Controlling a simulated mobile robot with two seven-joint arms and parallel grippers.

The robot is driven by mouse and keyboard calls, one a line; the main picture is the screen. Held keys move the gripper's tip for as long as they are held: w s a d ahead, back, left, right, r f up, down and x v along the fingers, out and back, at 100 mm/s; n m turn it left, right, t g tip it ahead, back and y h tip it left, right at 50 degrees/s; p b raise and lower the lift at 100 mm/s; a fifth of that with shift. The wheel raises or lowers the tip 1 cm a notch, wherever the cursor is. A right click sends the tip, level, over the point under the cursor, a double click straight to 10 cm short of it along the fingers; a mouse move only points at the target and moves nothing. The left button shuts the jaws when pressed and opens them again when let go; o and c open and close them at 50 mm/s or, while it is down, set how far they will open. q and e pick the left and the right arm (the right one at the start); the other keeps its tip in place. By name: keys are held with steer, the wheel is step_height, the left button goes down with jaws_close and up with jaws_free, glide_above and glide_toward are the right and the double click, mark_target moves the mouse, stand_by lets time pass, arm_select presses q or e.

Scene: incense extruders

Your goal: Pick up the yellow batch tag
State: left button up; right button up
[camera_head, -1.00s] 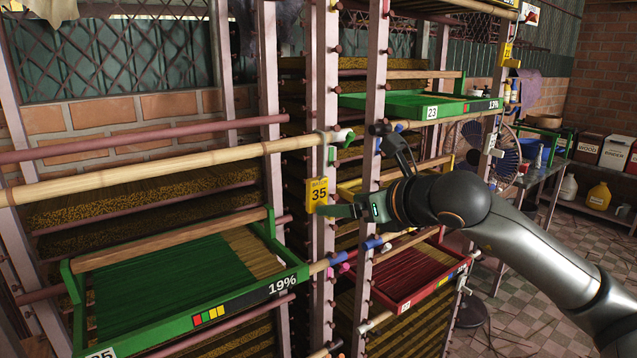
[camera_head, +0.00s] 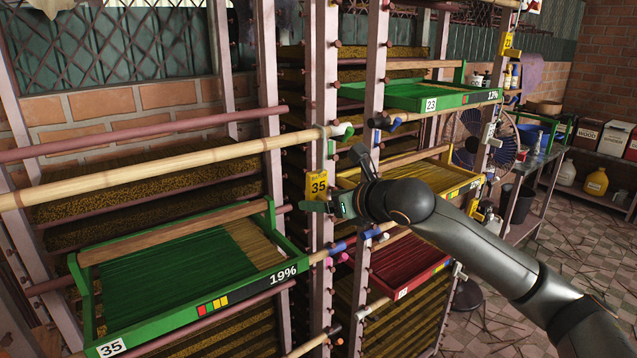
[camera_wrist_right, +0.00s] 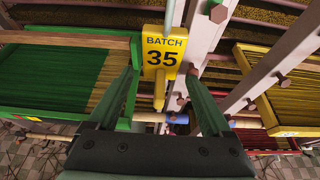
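The yellow batch tag (camera_head: 318,186), marked 35, hangs upright on a pinkish rack post beside the green tray. It also shows in the right wrist view (camera_wrist_right: 166,52), reading "BATCH 35", with a narrow yellow stem below its plate. My right gripper (camera_head: 334,181) is open beside the tag, its fingers spread. In the right wrist view my right gripper's fingers (camera_wrist_right: 165,85) stand on either side of the tag's stem, with a visible gap on both sides. I cannot tell how far the tag lies between them in depth. My left gripper is not in view.
A green tray (camera_head: 208,319) marked 35 and 19% juts out left of the post. A bamboo pole (camera_head: 160,168) runs above it. A yellow tray (camera_head: 463,190) and a red tray (camera_head: 425,277) sit behind my right arm. Pegs stick out from the posts.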

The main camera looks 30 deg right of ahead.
mark_target(318, 182)
jaws_close()
stand_by(0.5)
steer(key=shift+r, duration=0.45)
steer(key=r, duration=0.3)
steer(key=shift+s+r+b, duration=0.1)
steer(key=shift+s+b, duration=0.2)
steer(key=shift+b, duration=0.1)
steer(key=shift+s+a+r+p, duration=0.6)
steer(key=shift+s+a+r, duration=0.65)
steer(key=shift+s+r, duration=4.95)
steer(key=s+b, duration=0.4)
steer(key=s, duration=0.5)
steer(key=shift+s+d+f, duration=0.35)
steer(key=shift+s+f, duration=0.05)
steer(key=shift+f, duration=0.05)
